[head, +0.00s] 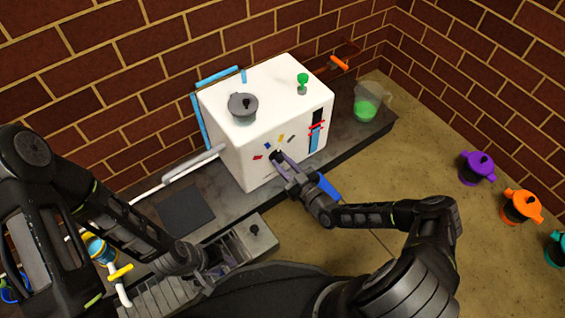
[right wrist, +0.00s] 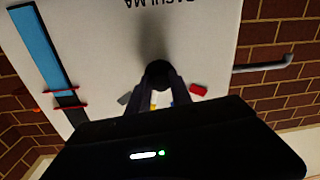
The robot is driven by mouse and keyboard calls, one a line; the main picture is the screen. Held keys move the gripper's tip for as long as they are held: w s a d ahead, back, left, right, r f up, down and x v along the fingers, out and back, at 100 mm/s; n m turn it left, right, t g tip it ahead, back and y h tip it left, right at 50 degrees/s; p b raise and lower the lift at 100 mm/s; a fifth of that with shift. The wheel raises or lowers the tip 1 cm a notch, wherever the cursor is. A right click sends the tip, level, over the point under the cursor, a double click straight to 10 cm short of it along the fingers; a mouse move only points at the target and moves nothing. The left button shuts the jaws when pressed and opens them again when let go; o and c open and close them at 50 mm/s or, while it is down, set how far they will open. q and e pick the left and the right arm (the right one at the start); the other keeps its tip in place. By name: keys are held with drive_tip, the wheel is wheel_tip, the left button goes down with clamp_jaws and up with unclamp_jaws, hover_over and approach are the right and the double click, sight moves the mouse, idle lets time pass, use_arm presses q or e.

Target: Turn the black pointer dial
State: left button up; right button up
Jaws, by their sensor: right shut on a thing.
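The black pointer dial (head: 276,155) is on the front face of the white box (head: 225,145), with small coloured marks around it. My right gripper (head: 281,161) is at that face with its fingers shut on the dial. In the right wrist view the dial (right wrist: 160,72) shows as a dark round knob between the fingertips (right wrist: 160,92); its pointer direction is hidden. My left gripper (head: 218,268) is low in the head view, near a grey tray, away from the box; its fingers are partly hidden.
A black lidded pot (head: 243,108) and a green knob (head: 303,82) are on top of the box. A clear jug with green liquid (head: 367,103) stands right of it. A grey tray (head: 255,230) is in front. Several coloured pots, including a purple one (head: 477,167), stand at far right.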

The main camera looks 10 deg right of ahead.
clamp_jaws()
drive_tip(key=shift+n, duration=0.5)
drive_tip(key=n, duration=0.5)
drive_tip(key=shift+r+p, duration=0.1)
drive_tip(key=shift+p, duration=0.25)
drive_tip(key=n, duration=0.5)
drive_tip(key=shift+a+n+h+p, duration=0.1)
drive_tip(key=shift+n+h+p, duration=0.2)
drive_tip(key=shift+p, duration=0.05)
drive_tip(key=shift+n, duration=1.9)
drive_tip(key=o, duration=0.6)
unclamp_jaws()
drive_tip(key=shift+p, duration=0.3)
drive_tip(key=shift+o, duration=0.2)
